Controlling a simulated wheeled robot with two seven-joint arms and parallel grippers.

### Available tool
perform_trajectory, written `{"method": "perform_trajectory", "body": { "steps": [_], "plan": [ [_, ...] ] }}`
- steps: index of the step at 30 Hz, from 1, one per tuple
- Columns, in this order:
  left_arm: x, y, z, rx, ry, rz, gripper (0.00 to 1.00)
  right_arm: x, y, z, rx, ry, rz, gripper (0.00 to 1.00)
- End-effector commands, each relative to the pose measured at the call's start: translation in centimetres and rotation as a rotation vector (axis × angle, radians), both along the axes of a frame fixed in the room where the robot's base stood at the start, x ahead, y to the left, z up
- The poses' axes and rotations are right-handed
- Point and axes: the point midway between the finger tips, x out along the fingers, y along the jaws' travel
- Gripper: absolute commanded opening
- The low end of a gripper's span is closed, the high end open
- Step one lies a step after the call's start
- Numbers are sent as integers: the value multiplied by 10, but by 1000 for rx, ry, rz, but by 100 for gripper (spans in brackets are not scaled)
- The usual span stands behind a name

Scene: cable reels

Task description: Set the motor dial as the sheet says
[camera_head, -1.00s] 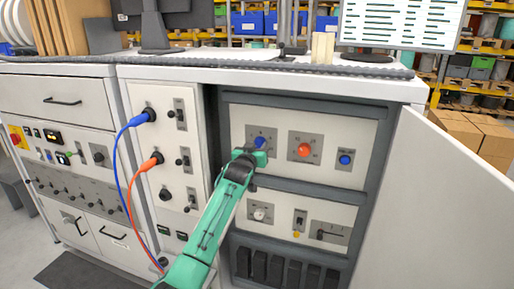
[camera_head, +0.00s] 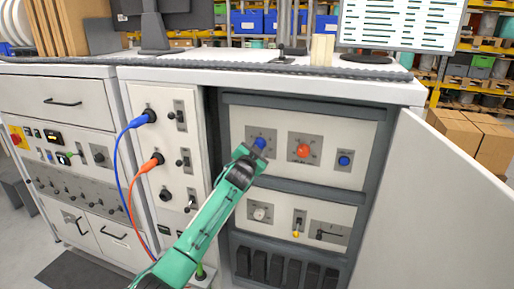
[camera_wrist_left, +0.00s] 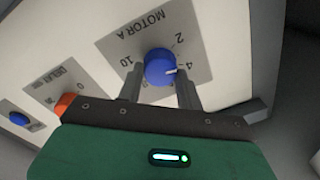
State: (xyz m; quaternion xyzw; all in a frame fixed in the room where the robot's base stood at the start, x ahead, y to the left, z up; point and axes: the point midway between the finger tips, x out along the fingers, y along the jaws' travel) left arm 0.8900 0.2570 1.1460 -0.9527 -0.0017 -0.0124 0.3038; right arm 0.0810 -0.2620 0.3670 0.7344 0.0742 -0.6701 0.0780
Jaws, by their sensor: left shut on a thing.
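The blue motor dial (camera_head: 260,143) is on the upper left of the open cabinet's control panel. In the left wrist view, the dial (camera_wrist_left: 159,67) sits on a grey plate marked MOTOR A, seen upside down, with numbers around it. Its pale pointer mark is toward the 4. My left gripper (camera_wrist_left: 161,74) has one finger on each side of the dial and is shut on it. In the head view my left gripper (camera_head: 256,149) covers part of the dial plate. A sheet-like display (camera_head: 400,22) stands at the top right; its lines are too small to read. My right gripper is not in view.
An orange dial (camera_head: 303,151) and a blue knob (camera_head: 344,160) sit to the right on the same panel. Blue and orange cables (camera_head: 128,190) hang at the left. The open cabinet door (camera_head: 435,200) stands at the right.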

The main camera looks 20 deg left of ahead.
Motion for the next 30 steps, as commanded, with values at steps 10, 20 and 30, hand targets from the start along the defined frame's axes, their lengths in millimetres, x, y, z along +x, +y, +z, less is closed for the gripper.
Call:
{"method": "perform_trajectory", "body": {
  "steps": [10, 20, 30],
  "plan": [
    [0, 0, 0, 332, -10, 0, 13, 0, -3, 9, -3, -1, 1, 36],
    [0, 0, -1, 620, -21, 0, 13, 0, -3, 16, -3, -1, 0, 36],
    [0, -1, -2, 811, -28, -1, 13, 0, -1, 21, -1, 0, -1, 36]
  ]
}}
